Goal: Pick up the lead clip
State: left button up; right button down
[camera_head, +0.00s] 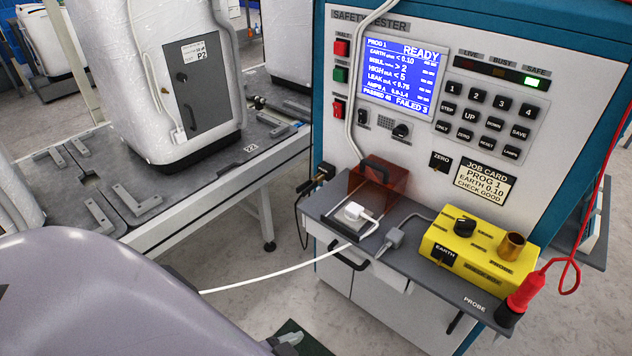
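A black clip (319,177) that looks like the lead clip sits at the left end of the tester's grey shelf (409,257), with a thin black lead hanging below it. It is small here, and I cannot tell how its jaws stand. No gripper shows clearly. A large smooth lilac surface, apparently part of my own body, fills the lower left. A small grey piece shows past its edge at the bottom; I cannot tell whether it belongs to a gripper.
The shelf holds a yellow box (466,262), a white plug (355,212), a brown transparent cover (379,181) and a red probe (526,290). A white cable stretches left from the shelf. A wrapped appliance (160,60) stands on the bench (150,225). The tester screen (402,73) reads READY.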

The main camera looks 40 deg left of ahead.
aim_at(306, 187)
jog(key=i+l, duration=0.1)
jog(key=i, duration=0.15)
jog(key=i+u, duration=0.1)
jog(key=u, duration=0.25)
jog(key=i+l+u, duration=0.1)
jog(key=u, duration=2.9)
jog(key=i+l, duration=0.1)
jog(key=i, duration=0.3)
jog(key=i+l, duration=0.15)
jog(key=i, duration=0.25)
jog(key=i+z, duration=0.25)
jog(key=z, duration=0.15)
jog(key=i+z, duration=0.25)
jog(key=z, duration=0.15)
